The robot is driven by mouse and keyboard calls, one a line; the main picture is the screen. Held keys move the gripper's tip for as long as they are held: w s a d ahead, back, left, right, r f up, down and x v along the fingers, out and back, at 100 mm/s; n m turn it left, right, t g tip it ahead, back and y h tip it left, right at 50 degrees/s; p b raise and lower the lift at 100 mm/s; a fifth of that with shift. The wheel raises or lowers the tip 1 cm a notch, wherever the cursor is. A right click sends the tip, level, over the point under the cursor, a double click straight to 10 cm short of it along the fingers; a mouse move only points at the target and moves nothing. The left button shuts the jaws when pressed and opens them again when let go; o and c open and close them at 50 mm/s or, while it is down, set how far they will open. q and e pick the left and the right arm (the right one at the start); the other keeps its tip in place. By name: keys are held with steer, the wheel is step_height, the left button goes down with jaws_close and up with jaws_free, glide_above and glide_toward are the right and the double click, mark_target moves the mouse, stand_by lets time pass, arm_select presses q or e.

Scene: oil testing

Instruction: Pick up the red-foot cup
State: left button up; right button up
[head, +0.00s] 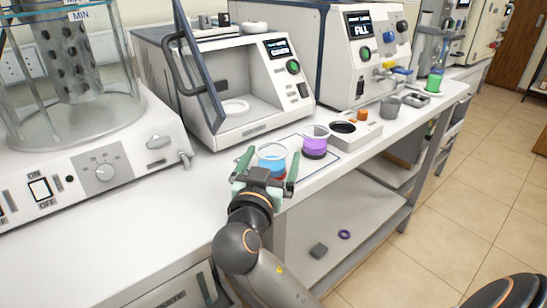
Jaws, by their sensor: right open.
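A clear cup with light blue liquid (271,152) stands on a marked mat (328,163) at the bench's front edge. Its foot is mostly hidden by my gripper; a little red seems to show low on it. Beside it to the right stands a cup with purple contents (315,145) and a dark foot whose exact colour I cannot tell. My right gripper (268,160) is open, with one green finger on each side of the blue cup. I cannot tell whether the fingers touch it. My left gripper is not in view.
An open-lidded white instrument (237,105) stands behind the cups. A white block (345,130) with a dark round recess and a grey cup (388,107) are to the right. A large machine (110,165) fills the left. A lower shelf (330,215) lies under the bench.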

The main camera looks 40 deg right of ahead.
steer(key=shift+d, duration=0.1)
steer(key=c, duration=1.4)
steer(key=shift+r, duration=0.15)
